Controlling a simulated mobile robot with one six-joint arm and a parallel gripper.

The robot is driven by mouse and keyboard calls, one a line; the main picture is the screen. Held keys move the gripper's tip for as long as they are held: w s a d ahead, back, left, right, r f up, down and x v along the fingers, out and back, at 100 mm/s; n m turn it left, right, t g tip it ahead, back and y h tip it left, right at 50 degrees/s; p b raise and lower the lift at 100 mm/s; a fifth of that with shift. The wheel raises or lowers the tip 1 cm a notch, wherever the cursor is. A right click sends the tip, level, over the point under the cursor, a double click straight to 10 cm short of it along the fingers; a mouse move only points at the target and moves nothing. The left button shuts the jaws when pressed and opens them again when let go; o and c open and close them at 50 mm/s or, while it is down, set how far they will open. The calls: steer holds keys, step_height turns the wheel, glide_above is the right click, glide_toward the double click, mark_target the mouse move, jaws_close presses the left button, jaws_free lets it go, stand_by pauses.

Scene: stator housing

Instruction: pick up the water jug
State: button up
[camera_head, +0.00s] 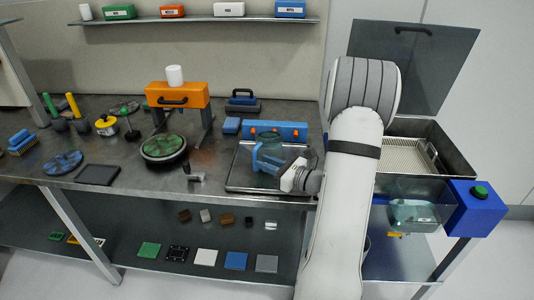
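A bluish, partly see-through vessel (266,158), which looks like the water jug, stands at the dark tray at the right of the bench. My arm comes up from the bottom right and bends down. My gripper (289,170) is at the right side of this vessel, close to it or touching it. The fingers are small and overlap the vessel, so I cannot tell whether they are open or shut on it.
The dark tray (235,182) lies near the bench's front edge. A blue block with orange knobs (290,130) stands behind it. An orange stand (177,95) is to the left. At right are an open-lidded box (455,155) and a clear basin with water (415,212).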

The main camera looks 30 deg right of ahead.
mark_target(255, 159)
steer(key=x, duration=0.4)
steer(key=shift+a+p, duration=0.2)
steer(key=shift+p, duration=0.1)
steer(key=shift+c, duration=0.3)
jaws_close()
steer(key=shift+r, duration=0.1)
stand_by(0.7)
